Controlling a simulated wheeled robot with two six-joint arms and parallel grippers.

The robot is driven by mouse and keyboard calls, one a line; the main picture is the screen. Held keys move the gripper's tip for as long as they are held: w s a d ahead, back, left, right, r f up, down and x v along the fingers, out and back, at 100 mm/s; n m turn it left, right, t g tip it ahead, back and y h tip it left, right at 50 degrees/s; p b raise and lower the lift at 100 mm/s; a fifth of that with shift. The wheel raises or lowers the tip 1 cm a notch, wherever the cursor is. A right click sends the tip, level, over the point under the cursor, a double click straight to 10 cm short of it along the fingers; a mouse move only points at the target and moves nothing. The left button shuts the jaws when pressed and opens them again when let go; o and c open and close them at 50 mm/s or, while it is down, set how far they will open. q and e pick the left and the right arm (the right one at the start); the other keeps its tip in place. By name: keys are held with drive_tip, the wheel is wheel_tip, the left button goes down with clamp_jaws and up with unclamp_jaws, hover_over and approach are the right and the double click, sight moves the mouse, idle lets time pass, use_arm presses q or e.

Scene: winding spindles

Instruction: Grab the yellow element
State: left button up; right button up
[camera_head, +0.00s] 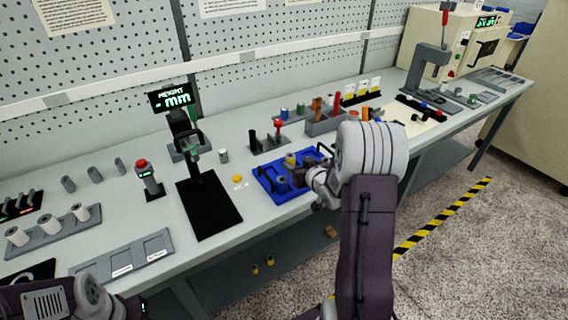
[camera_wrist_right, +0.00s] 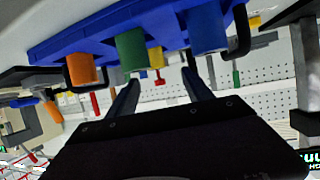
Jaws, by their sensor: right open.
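A blue tray (camera_head: 262,181) with several coloured cylinders stands at the front of the bench. The yellow element (camera_head: 290,159) stands toward its back; a blue cylinder (camera_head: 282,184) is nearer the front. In the right wrist view the picture is upside down: the yellow element (camera_wrist_right: 156,58) shows beyond the fingertips, between a green cylinder (camera_wrist_right: 131,49) and a blue one (camera_wrist_right: 207,28). An orange cylinder (camera_wrist_right: 80,69) is further left. My right gripper (camera_wrist_right: 160,76) is open and empty, with the yellow element lined up between its fingers. Of my left arm, only links show.
A height gauge (camera_head: 187,142) with a black base stands left of the tray. A yellow button (camera_head: 237,179) lies between them. A grey bin (camera_head: 325,124) with tools is behind. Handles (camera_wrist_right: 236,40) rise at the tray's ends. The pegboard closes off the back.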

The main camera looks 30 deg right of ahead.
sight(291, 156)
drive_tip(key=shift+s+d+f, duration=0.1)
drive_tip(key=shift+s+d, duration=0.15)
drive_tip(key=shift+d, duration=0.35)
drive_tip(key=w, duration=0.2)
drive_tip(key=w+f, duration=0.1)
drive_tip(key=shift+w+a+f, duration=0.1)
drive_tip(key=shift+w+a, duration=0.25)
drive_tip(key=shift+w, duration=0.05)
drive_tip(key=shift+w+d+f, duration=0.15)
drive_tip(key=shift+w+d, duration=0.15)
drive_tip(key=shift+d, duration=0.05)
drive_tip(key=x, duration=0.4)
drive_tip(key=shift+w+p, duration=0.1)
drive_tip(key=shift+p, duration=0.25)
drive_tip(key=shift+w+f, duration=0.1)
drive_tip(key=shift+w, duration=0.2)
drive_tip(key=shift+s, duration=0.15)
drive_tip(key=c, duration=0.4)
clamp_jaws()
